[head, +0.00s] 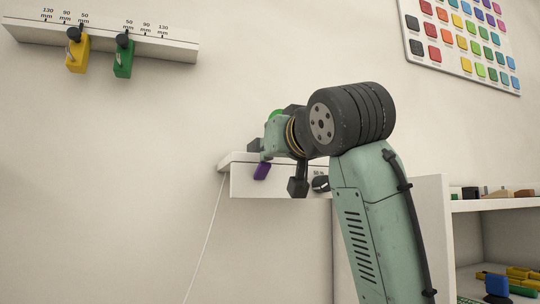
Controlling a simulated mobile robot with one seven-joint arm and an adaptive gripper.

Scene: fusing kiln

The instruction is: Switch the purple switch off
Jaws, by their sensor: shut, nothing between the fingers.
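The purple switch (262,171) hangs on the front of a white wall ledge (250,185), near its left end, and looks slightly tilted. Its upper part is partly hidden by my wrist, so its full position is hard to read. My gripper (254,146) is small and dark at the left side of my wrist, just above the purple switch. It is shut and empty, and its fingertips are hard to make out. I cannot tell whether it touches the switch. A black block on a stem (298,187) hangs right of the switch.
A dark round knob (321,183) sits beside my arm on the ledge. A yellow switch (77,52) and a green switch (123,58) hang on an upper ledge (170,45). A colour chart (412,48) is at top right. Shelves (490,204) with coloured blocks stand at right.

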